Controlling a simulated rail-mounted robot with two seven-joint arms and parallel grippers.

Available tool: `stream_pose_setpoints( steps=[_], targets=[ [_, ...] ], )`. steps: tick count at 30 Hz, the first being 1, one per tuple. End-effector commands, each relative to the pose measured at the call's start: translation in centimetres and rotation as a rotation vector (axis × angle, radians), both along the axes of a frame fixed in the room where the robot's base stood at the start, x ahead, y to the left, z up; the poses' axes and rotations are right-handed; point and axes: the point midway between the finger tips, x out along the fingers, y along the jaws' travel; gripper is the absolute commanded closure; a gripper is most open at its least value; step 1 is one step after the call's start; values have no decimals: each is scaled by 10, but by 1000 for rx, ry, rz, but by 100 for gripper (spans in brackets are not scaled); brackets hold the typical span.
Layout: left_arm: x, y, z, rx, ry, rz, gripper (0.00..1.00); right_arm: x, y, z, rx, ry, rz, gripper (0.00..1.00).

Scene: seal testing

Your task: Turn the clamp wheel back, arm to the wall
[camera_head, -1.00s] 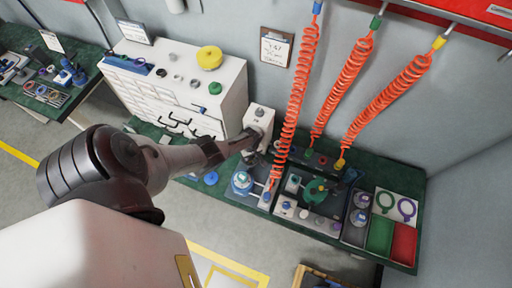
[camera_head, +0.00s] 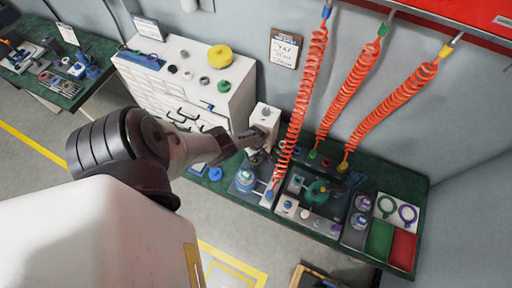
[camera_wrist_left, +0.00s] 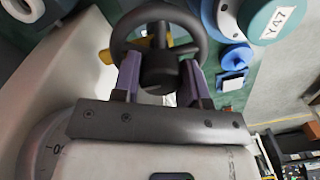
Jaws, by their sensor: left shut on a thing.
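The clamp wheel (camera_wrist_left: 201,37), a dark spoked handwheel, fills the upper middle of the left wrist view. My left gripper (camera_wrist_left: 160,82) has its two purple fingers on either side of the dark hub and is shut on it. In the head view my left gripper (camera_head: 257,153) is at the front of a white upright unit (camera_head: 266,117) on the green bench, near the wall. The wheel is hard to make out there, and the gripper partly hides it. My right gripper is not in view.
Orange coiled hoses (camera_head: 302,90) hang just right of the gripper. A white drawer cabinet (camera_head: 180,90) stands to the left. Fixtures, a green tray (camera_head: 379,241) and a red tray (camera_head: 402,249) lie to the right. A teal cylinder marked Y47 (camera_wrist_left: 270,20) is beside the wheel.

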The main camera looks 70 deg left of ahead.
Motion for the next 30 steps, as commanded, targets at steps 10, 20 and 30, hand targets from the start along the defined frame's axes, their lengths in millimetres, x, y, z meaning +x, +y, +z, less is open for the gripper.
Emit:
stream_pose_setpoints(
  steps=[10, 20, 30],
  targets=[
    [0, 0, 0, 0, 0, 0, 35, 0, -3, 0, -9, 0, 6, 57],
    [0, 0, 10, 0, 0, -1, 35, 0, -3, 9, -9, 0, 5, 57],
    [1, 1, 66, 0, -1, -1, 35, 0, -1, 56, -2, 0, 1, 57]
  ],
)
